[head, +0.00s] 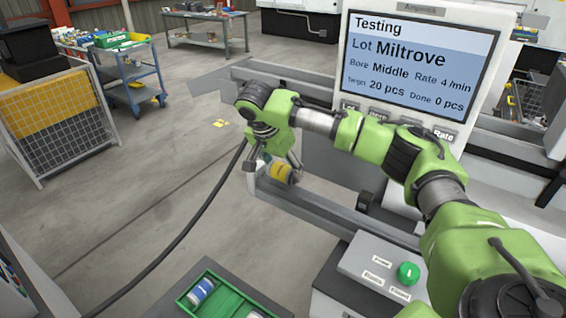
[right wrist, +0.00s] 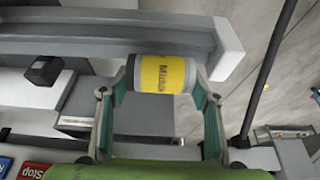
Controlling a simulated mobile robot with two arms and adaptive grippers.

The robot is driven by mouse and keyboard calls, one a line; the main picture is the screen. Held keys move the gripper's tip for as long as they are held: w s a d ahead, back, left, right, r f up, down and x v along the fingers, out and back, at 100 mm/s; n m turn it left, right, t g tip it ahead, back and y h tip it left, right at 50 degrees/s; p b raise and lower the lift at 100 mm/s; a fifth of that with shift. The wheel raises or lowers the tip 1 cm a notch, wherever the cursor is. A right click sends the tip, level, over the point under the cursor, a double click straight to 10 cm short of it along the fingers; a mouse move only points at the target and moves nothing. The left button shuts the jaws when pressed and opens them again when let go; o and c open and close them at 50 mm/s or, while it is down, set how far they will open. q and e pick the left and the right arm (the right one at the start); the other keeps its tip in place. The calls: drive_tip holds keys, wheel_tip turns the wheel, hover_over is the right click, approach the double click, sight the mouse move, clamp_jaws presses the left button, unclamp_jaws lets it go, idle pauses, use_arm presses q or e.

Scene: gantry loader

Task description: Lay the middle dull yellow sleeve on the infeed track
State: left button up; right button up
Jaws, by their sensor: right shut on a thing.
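My right gripper (head: 272,166) is shut on a dull yellow sleeve (head: 284,173) with pale and dark ends. In the right wrist view the sleeve (right wrist: 163,78) lies crosswise between the two fingers, its yellow band lettered, probably "Middle". A grey rail, apparently the infeed track (head: 305,208), runs just below and right of the sleeve in the head view. In the right wrist view the rail (right wrist: 100,38) lies beyond the sleeve, with a pale end piece; the sleeve overlaps its edge in the picture. I cannot tell whether they touch. My left gripper is not in view.
A screen (head: 418,65) reads "Testing", lot Miltrove, bore Middle, done 0 pcs. A control box (head: 350,262) with a green button stands at front right. A green tray (head: 228,300) at the bottom holds a blue-banded sleeve (head: 201,291) and another partly cut off.

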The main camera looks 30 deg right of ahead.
drive_tip(key=o, duration=1.5)
drive_tip(key=shift+c, duration=0.2)
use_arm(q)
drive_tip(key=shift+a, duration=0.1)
use_arm(e)
drive_tip(key=v, duration=0.6)
drive_tip(key=d+v, duration=0.1)
drive_tip(key=v, duration=0.4)
drive_tip(key=w+d+r+v, duration=0.1)
drive_tip(key=v, duration=0.5)
drive_tip(key=shift+s+a+r, duration=0.1)
drive_tip(key=shift+r, duration=0.1)
